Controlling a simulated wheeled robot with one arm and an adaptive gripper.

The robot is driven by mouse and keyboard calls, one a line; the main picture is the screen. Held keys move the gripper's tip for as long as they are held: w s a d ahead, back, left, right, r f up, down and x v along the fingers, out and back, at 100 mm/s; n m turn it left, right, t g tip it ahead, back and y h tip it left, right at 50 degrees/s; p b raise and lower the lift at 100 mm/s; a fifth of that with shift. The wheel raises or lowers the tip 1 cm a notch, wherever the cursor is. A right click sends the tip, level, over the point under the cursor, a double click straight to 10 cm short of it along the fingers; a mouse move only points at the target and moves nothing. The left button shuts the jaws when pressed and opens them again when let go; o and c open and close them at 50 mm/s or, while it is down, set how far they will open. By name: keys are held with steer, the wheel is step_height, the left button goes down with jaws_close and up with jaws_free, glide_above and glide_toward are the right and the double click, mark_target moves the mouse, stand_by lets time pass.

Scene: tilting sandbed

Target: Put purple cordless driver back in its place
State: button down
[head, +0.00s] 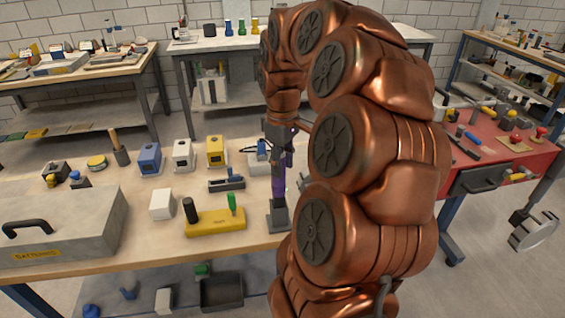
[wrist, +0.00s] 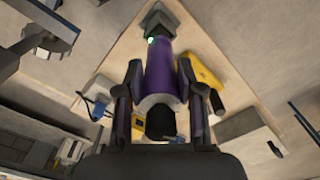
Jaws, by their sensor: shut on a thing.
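The purple cordless driver (head: 278,184) is upright in my gripper (head: 281,150), over the right part of the wooden bench. In the wrist view the purple driver (wrist: 163,84) lies between the two dark fingers of my gripper (wrist: 161,72), which are shut on its body. A dark grey block-like holder (head: 278,219) stands on the bench directly below the driver; it also shows in the wrist view (wrist: 158,18) at the driver's far end. The driver's lower end meets or overlaps this holder in the picture; I cannot tell whether it is inside.
A yellow block (head: 222,224) with a black and a green handle stands just left of the holder. Blue (head: 149,158), white (head: 183,155) and yellow (head: 215,152) units stand behind. A grey batteries case (head: 75,222) fills the left. A red bench (head: 490,160) is at right.

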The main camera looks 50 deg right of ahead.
steer(key=shift+f+b, duration=1.05)
steer(key=shift+f, duration=0.65)
steer(key=c, duration=0.6)
jaws_free()
steer(key=shift+c, duration=0.2)
steer(key=o, duration=0.5)
steer(key=shift+r, duration=0.15)
steer(key=shift+r+p, duration=1.45)
steer(key=shift+r, duration=2.45)
